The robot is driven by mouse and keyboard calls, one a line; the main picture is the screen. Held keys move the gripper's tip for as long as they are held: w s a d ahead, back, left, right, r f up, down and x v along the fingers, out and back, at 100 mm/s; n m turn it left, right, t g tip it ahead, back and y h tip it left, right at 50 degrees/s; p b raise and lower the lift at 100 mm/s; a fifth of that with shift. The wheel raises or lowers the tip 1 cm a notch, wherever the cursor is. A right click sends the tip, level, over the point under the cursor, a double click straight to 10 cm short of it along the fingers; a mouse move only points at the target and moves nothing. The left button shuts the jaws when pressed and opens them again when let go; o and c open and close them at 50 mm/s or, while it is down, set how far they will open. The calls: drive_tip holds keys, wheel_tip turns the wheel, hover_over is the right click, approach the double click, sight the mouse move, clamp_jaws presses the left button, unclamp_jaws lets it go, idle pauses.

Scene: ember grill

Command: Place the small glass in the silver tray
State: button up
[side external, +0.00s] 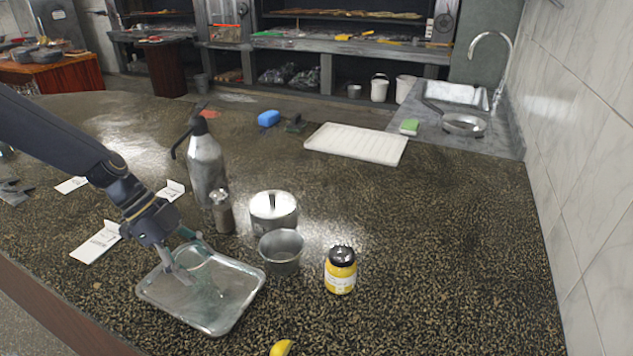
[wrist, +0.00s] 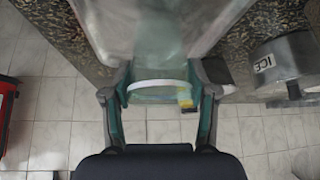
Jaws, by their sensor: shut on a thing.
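The silver tray (side external: 228,317) lies on the speckled counter at the front left in the side view; in the wrist view its grey surface (wrist: 105,18) fills the top middle. My gripper (side external: 184,258) is low over the tray's back left part, pointing down. In the wrist view my gripper (wrist: 160,92) is shut on the small glass (wrist: 157,60), with a finger at each side. The glass is clear and greenish, with a pale curved rim between the fingers. In the side view it is hard to make out, and I cannot tell whether it touches the tray.
Right of the tray stand a metal cup (side external: 281,254), a lidded ICE tin (side external: 273,212) and a yellow jar (side external: 340,272). A shaker (side external: 222,213) and a pump bottle (side external: 206,165) stand behind. White cards (side external: 97,243) lie left. The counter's right side is clear.

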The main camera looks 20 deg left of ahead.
drive_tip(key=shift+f, duration=0.65)
drive_tip(key=o, duration=1.2)
drive_tip(key=shift+f, duration=0.1)
drive_tip(key=v, duration=1.2)
drive_tip(key=shift+s+d+r+n+t+y, duration=0.1)
drive_tip(key=shift+s+r+n+t+y, duration=0.9)
drive_tip(key=shift+s+n, duration=1.4)
drive_tip(key=shift+s+r+n+t+y, duration=0.4)
drive_tip(key=shift+s+r+n+y, duration=0.75)
drive_tip(key=shift+s+r+n, duration=1.2)
drive_tip(key=shift+s+d+r+n+t+y, duration=0.1)
drive_tip(key=shift+s+r+n+t+y, duration=1.2)
drive_tip(key=shift+n, duration=1.85)
